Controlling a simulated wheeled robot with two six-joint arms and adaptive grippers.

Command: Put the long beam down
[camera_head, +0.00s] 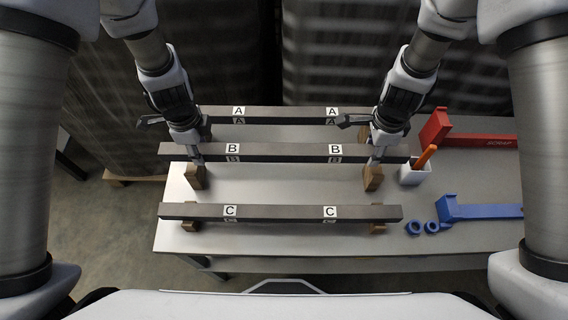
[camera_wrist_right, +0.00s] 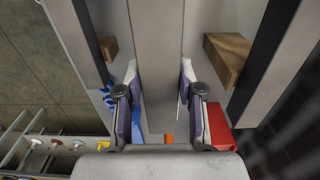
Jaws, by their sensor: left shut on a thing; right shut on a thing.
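The long dark beam marked B (camera_head: 285,149) lies crosswise in the middle of the head view. My left gripper (camera_head: 198,158) is shut on it near its left end. My right gripper (camera_head: 375,160) is shut on it near its right end. In the right wrist view the beam (camera_wrist_right: 156,50) runs between the fingers of my right gripper (camera_wrist_right: 160,105). Wooden blocks, left (camera_head: 196,178) and right (camera_head: 373,180), show just below the beam in the picture. The beam looks level and raised above them, but the exact gap cannot be told.

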